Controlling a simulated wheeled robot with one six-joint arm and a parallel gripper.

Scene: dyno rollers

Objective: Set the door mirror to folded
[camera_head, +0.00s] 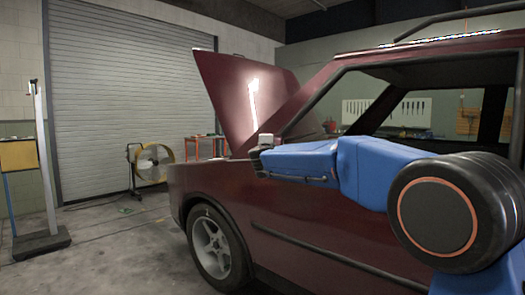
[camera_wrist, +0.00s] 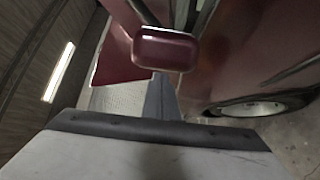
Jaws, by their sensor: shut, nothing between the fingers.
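The door mirror (camera_wrist: 164,48) shows at the top centre of the wrist view as a small maroon housing with rounded corners. Its broad face is toward the wrist camera, and its fold angle is hard to judge. My gripper (camera_wrist: 163,77) is shut and empty, its narrow grey fingers pointing up the picture to the mirror's lower edge. Whether the tips touch the housing cannot be told. In the head view, my gripper (camera_head: 258,160) is at the end of my blue arm, by the front of the car's side window. I cannot make out the mirror there.
The maroon car (camera_head: 300,235) fills the right of the head view, its hood (camera_head: 240,95) raised. Its side lies close beside my arm. A yellow fan (camera_head: 154,162) and a post stand on the left. The floor left of the car is mostly clear.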

